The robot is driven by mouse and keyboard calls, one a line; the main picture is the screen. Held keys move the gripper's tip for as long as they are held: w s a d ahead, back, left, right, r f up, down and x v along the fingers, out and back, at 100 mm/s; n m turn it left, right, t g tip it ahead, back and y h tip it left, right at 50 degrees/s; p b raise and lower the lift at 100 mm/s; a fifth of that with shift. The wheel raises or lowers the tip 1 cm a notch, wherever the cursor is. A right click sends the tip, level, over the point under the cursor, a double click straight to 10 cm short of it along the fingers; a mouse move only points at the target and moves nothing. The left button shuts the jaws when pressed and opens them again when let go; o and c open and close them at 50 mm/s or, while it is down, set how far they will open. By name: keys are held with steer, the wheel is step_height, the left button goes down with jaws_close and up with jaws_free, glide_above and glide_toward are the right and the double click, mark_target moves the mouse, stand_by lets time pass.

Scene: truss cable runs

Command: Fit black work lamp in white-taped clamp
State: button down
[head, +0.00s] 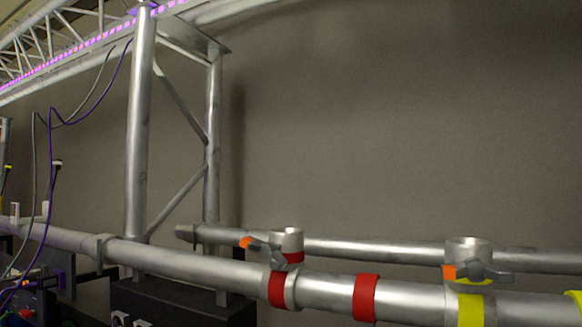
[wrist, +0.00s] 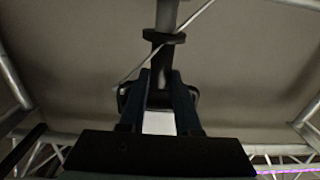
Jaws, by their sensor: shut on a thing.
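My gripper (wrist: 163,78) is shut on the black work lamp (wrist: 165,40) in the wrist view. A black stem with a collar and a grey spigot rises beyond the fingertips. A dark rounded part shows on both sides of the fingers, and a white patch shows between them. The gripper and lamp are not in the head view. I cannot make out a white-taped clamp in either view; the clamps near me in the head view carry red or yellow tape.
A red-taped clamp (head: 289,244) and a yellow-taped clamp (head: 468,255) with open upward sockets sit on the front tube (head: 200,268). A vertical truss post (head: 140,130) stands at left, with hanging cables (head: 50,150) beside it. The grey wall (head: 400,120) behind is bare.

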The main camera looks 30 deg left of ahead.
steer(key=shift+f+b, duration=1.3)
steer(key=shift+f, duration=0.2)
stand_by(0.4)
